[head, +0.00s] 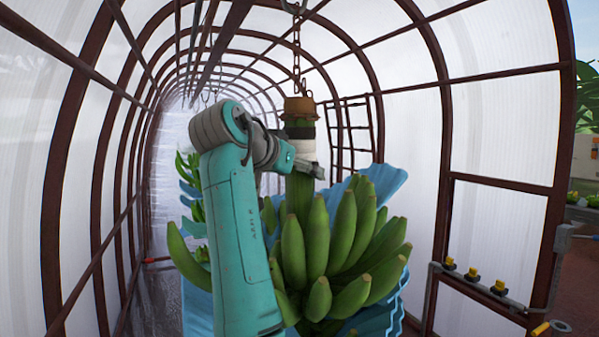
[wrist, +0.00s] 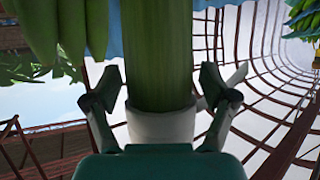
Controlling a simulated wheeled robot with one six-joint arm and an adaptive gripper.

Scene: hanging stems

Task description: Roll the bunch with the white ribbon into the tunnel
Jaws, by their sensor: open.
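The banana bunch (head: 345,235) hangs from a chain on a thick green stem (head: 298,197), with a blue sheet around the fruit. A white ribbon (head: 306,147) wraps the stem below a black band and a rusty cap. My gripper (head: 312,166) is at the stem, just below the ribbon. In the wrist view, which looks upside down, my gripper (wrist: 163,92) is open, one finger on each side of the stem (wrist: 156,60). The white ribbon (wrist: 160,125) shows close to the gripper body. Whether the fingers touch the stem cannot be told.
The arched tunnel (head: 195,110), with dark red ribs and pale walls, runs back to the left. Another bunch (head: 190,185) hangs behind my arm at left. A ladder-like frame (head: 355,135) stands behind the stem. A grey pipe with yellow fittings (head: 475,278) is at lower right.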

